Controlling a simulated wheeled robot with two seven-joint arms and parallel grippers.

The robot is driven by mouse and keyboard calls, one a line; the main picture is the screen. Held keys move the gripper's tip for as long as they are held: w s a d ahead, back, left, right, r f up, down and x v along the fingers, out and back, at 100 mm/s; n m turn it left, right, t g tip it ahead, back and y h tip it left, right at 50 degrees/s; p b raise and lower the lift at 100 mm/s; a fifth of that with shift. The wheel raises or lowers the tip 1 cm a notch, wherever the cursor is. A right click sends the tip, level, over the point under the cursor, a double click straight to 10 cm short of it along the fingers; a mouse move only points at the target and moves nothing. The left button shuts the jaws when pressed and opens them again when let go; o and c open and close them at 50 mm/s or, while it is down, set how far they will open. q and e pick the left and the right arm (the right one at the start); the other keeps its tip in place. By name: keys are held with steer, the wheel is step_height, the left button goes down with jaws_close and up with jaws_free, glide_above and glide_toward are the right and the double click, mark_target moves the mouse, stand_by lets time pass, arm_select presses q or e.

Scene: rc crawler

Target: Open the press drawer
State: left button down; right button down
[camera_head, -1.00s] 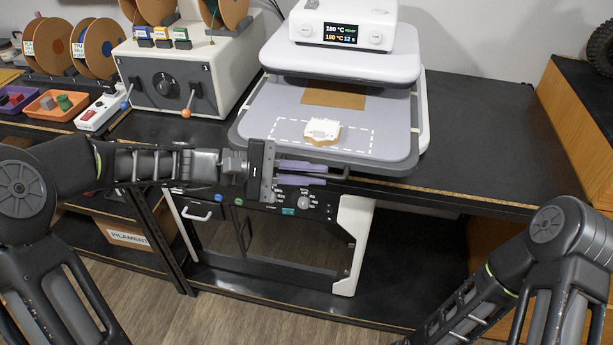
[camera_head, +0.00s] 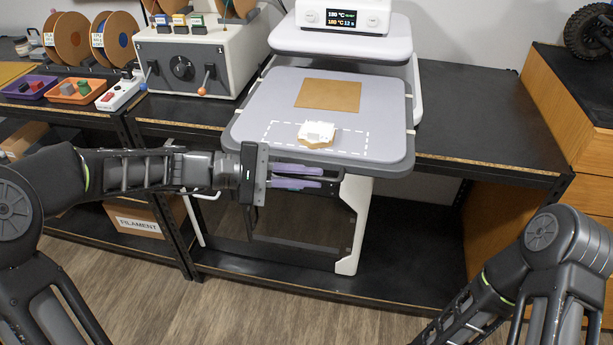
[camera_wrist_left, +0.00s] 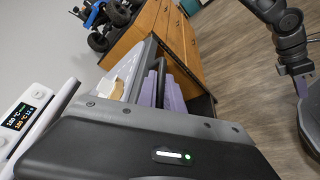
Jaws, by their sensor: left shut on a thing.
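The press (camera_head: 343,38) stands on the black bench, its white head with a lit screen at the top. Its grey drawer plate (camera_head: 250,128) is out toward me, clear of the head and over the bench's front edge. My left gripper (camera_head: 296,177) is at the drawer's front edge, its purple fingers shut on the dark handle bar. The wrist view shows this dark bar (camera_wrist_left: 159,82) between the purple fingers. A white part on a brown base (camera_head: 317,133) sits inside the dashed outline on the plate.
A brown sheet (camera_head: 328,95) lies farther back on the plate. A grey control box (camera_head: 190,62), spools (camera_head: 112,38) and small trays stand at left. A wooden cabinet (camera_head: 572,108) bounds the right. The bench right of the press is clear.

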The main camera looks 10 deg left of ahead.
arm_select(q)
steer(key=c, duration=1.8)
jaws_free()
steer(key=shift+o, duration=0.2)
steer(key=shift+a, duration=0.15)
steer(key=v, duration=0.7)
steer(key=shift+a+b, duration=0.3)
steer(key=shift+b, duration=0.15)
steer(key=shift+s, duration=0.1)
